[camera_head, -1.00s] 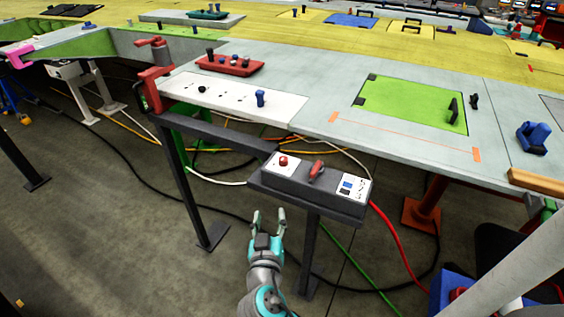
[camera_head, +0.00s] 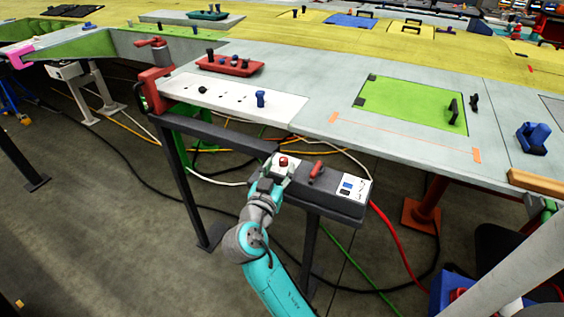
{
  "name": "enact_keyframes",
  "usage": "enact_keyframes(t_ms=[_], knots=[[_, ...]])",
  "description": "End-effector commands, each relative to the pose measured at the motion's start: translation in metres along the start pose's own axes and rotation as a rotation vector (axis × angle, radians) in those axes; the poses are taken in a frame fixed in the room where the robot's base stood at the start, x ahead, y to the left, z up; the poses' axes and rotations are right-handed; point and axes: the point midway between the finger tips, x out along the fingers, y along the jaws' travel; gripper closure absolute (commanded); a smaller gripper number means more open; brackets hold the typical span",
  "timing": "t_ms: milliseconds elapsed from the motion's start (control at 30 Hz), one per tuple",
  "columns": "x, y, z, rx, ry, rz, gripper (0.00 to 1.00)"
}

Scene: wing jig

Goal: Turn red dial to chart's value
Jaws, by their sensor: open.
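A dark control box (camera_head: 335,200) stands on a post in front of the wing jig. The red dial (camera_head: 316,171), a red handle-like knob, sits upright near the middle of its top. The chart (camera_head: 354,187), a white panel with a blue square and small marks, is at the box's right end; its value is too small to read. A red round button (camera_head: 283,161) sits on a white plate at the left end. My gripper (camera_head: 272,178) is open at the box's front left edge, close to the button plate and left of the dial. Its fingertips partly overlap the plate.
The grey jig table (camera_head: 400,150) lies behind the box, with a white strip (camera_head: 225,98) and a green panel (camera_head: 410,103). A red clamp (camera_head: 152,88) is at its left edge. A red cable (camera_head: 395,240) hangs right of the box.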

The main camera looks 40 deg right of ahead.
Motion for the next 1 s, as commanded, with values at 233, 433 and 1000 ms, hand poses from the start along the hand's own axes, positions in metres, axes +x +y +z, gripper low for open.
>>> enact_keyframes(t_ms=[233, 433, 1000], knots=[[0.026, 0.0, 0.0, 0.001, 0.0, 0.001, 0.48], [0.03, 0.0, 0.0, 0.0, 0.0, 0.0, 0.48], [0.029, 0.0, 0.0, 0.0, 0.0, 0.003, 1.0]])
